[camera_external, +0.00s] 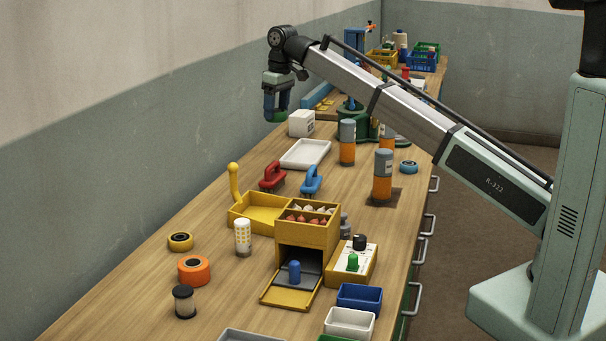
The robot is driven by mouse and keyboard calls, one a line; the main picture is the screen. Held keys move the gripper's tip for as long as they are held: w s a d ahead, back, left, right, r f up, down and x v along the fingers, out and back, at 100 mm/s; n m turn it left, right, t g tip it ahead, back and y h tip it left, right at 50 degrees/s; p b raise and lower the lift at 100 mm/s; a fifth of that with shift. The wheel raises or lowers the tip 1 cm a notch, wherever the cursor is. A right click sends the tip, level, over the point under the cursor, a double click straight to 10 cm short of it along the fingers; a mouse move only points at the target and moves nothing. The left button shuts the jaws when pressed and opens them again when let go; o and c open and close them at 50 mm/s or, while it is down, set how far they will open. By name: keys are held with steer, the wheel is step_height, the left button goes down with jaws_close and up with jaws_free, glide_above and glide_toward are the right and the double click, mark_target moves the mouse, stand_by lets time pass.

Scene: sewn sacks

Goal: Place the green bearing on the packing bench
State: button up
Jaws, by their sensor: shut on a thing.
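My gripper (277,108) is raised above the far left part of the long wooden workbench (130,290), near the wall, and points down. It is shut on a small green thing (276,117), which looks like the green bearing; only its lower part shows below the fingers. It hangs clear of the surface, left of and higher in the picture than a white box (301,123). A second wooden bench (432,77) stands at the back, partly hidden by my arm. No label shows which bench is the packing bench.
The far bench carries yellow (381,57), blue (421,63) and green crates and a blue stand (355,47). Orange-grey cylinders (383,178), a white tray (305,154) and a yellow dispenser (307,233) stand on the near bench. Its left front is fairly clear.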

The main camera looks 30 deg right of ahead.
steer(key=d+m, duration=0.8)
steer(key=d, duration=2.9)
steer(key=shift+h, duration=0.4)
steer(key=shift+d+f, duration=0.15)
steer(key=shift+f, duration=3.45)
steer(key=shift+d+f, duration=0.15)
steer(key=shift+f, duration=3.4)
steer(key=shift+d+f, duration=0.15)
steer(key=shift+f, duration=3.45)
steer(key=o, duration=1.3)
steer(key=shift+f, duration=0.1)
step_height(320, 180, up, 12)
steer(key=s, duration=0.1)
steer(key=shift+s, duration=0.3)
